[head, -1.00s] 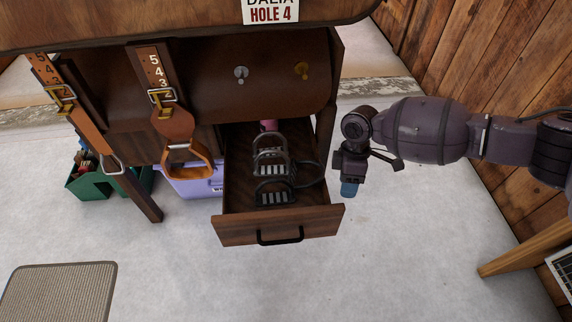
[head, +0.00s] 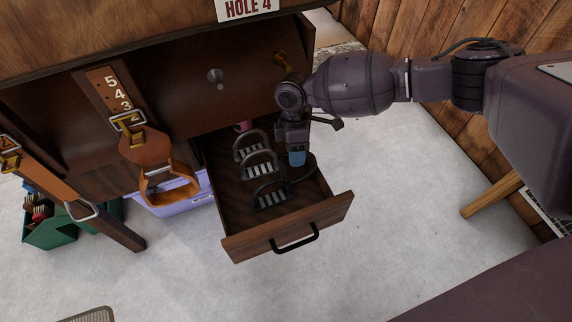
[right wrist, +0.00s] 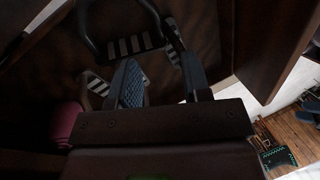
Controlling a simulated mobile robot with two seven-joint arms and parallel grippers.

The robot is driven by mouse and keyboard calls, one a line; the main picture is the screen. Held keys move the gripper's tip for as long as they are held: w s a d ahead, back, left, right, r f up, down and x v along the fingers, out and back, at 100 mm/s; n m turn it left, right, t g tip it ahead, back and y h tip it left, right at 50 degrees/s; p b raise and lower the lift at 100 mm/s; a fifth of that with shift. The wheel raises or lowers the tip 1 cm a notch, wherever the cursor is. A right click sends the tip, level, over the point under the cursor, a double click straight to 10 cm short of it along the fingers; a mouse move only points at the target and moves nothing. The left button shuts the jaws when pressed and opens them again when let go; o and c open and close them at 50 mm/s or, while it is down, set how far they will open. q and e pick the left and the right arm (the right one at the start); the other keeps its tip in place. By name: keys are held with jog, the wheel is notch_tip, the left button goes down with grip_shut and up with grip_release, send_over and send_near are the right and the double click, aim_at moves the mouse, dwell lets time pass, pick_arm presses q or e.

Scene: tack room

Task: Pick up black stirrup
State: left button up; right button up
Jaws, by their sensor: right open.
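Several dark metal stirrups lie in the open wooden drawer (head: 288,228) in the head view. The black stirrup (head: 270,197) nearest the drawer front has a striped tread, and greyer ones (head: 250,145) lie behind it. My right gripper (head: 297,158) is over the right side of the drawer, next to a dark ring-shaped piece partly hidden by it. In the right wrist view my gripper (right wrist: 163,82) is open, fingers apart, with a striped tread (right wrist: 134,45) just beyond the fingertips. Nothing is seen held. My left gripper is not in view.
A pink object (head: 243,126) sits at the back of the drawer. Leather straps with a brown stirrup (head: 168,188) hang at left. A lilac box (head: 180,204) and a green caddy (head: 50,232) stand on the floor. The floor right of the drawer is clear.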

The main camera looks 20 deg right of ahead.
aim_at(298, 180)
jog(key=b+x, duration=0.1)
jog(key=x, duration=0.4)
jog(key=shift+d, duration=0.1)
jog(key=shift+f, duration=0.25)
jog(key=b+x, duration=0.2)
jog(key=x, duration=0.2)
jog(key=shift+d+f, duration=0.1)
jog(key=shift+d, duration=0.1)
jog(key=shift+f, duration=0.5)
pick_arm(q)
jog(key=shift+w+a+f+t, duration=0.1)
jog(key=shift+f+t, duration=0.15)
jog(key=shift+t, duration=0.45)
pick_arm(e)
grip_shut()
